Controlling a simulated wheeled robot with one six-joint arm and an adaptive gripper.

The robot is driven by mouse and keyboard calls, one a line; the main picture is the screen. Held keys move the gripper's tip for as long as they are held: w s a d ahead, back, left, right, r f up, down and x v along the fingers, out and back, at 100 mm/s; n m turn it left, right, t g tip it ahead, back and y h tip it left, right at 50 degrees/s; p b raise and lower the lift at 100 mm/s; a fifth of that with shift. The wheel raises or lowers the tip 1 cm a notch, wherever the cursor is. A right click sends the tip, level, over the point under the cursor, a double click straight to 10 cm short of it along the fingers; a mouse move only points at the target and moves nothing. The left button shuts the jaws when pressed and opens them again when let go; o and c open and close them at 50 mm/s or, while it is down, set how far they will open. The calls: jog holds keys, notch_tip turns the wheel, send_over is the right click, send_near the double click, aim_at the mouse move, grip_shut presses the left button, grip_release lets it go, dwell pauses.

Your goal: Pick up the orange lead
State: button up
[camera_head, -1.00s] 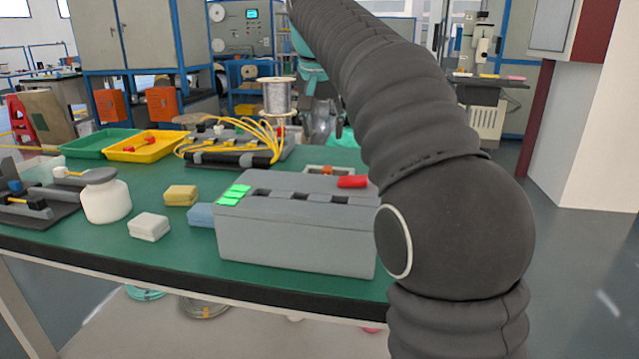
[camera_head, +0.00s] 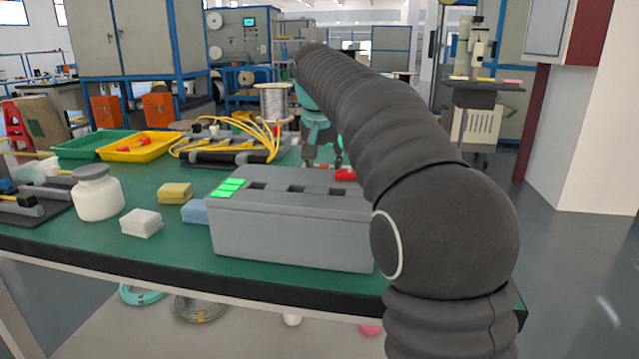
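Several yellow-orange cables (camera_head: 262,130) arch over a dark rack at the back of the green table. A small orange-red piece (camera_head: 323,166) lies behind the grey box, partly hidden. I cannot tell for sure which of these is the orange lead. My gripper (camera_head: 323,160) is beyond my dark arm, low behind the grey box, close to the orange-red piece. Its teal wrist shows, but its fingertips are small and partly hidden, so its opening and any contact are unclear.
The grey box (camera_head: 290,240) with green pads and a red piece (camera_head: 345,174) stands at the table's front. A white jar (camera_head: 98,198), small blocks (camera_head: 174,192), a yellow tray (camera_head: 150,151) and a wire spool (camera_head: 274,102) surround it.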

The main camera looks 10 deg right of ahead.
grip_shut()
jog(key=shift+r, duration=0.15)
